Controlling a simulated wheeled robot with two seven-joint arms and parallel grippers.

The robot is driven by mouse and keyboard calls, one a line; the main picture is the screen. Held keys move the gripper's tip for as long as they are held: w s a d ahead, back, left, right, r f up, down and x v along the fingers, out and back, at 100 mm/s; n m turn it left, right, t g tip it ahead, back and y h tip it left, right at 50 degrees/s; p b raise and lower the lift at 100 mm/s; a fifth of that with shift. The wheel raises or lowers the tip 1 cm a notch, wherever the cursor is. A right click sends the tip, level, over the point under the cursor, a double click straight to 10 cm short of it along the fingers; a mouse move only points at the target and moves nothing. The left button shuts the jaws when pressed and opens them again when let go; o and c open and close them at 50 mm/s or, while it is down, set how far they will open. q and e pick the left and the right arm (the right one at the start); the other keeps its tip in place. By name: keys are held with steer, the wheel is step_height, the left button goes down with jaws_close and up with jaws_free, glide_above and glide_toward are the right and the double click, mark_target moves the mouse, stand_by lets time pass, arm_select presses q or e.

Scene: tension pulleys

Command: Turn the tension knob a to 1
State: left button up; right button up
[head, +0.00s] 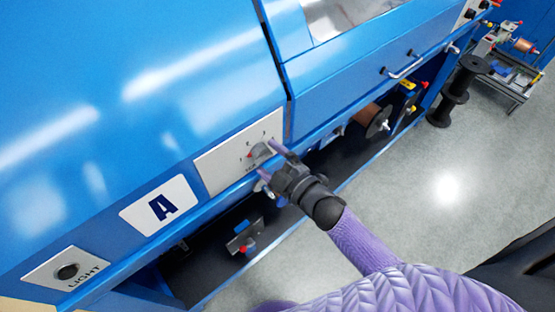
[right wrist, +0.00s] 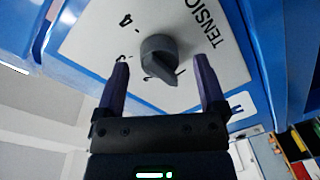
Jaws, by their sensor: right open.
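The plate there shows TENSION and a 4; other digits are partly hidden. My right gripper (head: 268,159) is open in front of the knob, fingers on either side; it also shows in the right wrist view (right wrist: 161,66). I cannot tell whether they touch. My left gripper is out of view.
The A label (head: 161,205) and a LIGHT switch plate (head: 66,270) lie to the left. A handle bar (head: 405,67) sticks out at the upper right. Spools and pulleys sit in the dark recess below. A black spool stand (head: 453,92) stands on the open grey floor.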

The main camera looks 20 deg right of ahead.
steer(key=p+v, duration=0.1)
steer(key=v, duration=0.8)
steer(key=shift+s, duration=0.25)
steer(key=shift+d, duration=0.1)
steer(key=s+d+f+m+g+h+b, duration=0.1)
steer(key=s+f+m+g+h, duration=0.15)
steer(key=f, duration=0.65)
steer(key=s+d+f+m+g+h+b, duration=0.1)
steer(key=s+d+f+m+g+h, duration=0.2)
steer(key=f, duration=0.6)
steer(key=s+a+f+m+g+b, duration=0.1)
steer(key=s+f+m+g, duration=0.3)
steer(key=s+f, duration=0.3)
steer(key=s+f+m+g+h+b, duration=0.1)
steer(key=s+f+m+g, duration=0.2)
steer(key=s, duration=1.2)
step_height(320, 180, down, 4)
steer(key=g, duration=0.3)
steer(key=shift+s+a+f+m, duration=0.15)
steer(key=shift+s+a+m, duration=0.2)
steer(key=shift+s, duration=0.05)
